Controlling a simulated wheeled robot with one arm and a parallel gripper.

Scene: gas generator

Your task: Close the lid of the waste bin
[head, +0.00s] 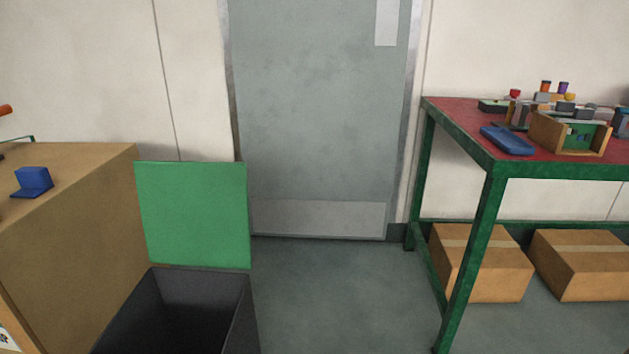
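The waste bin (247,318) is a dark grey, open-topped box on the floor at the lower left of the head view. Its lower part is cut off by the frame's bottom edge. Its green square lid (193,214) stands upright along the bin's far edge, so the bin is open. The inside looks dark, and I see nothing in it. My gripper is not in view.
A brown cabinet (70,240) with a blue object (33,182) on top stands left of the bin. A grey door (320,110) is behind. A green-framed table (466,140) stands right, with cardboard boxes (481,268) beneath. The floor (340,300) between is clear.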

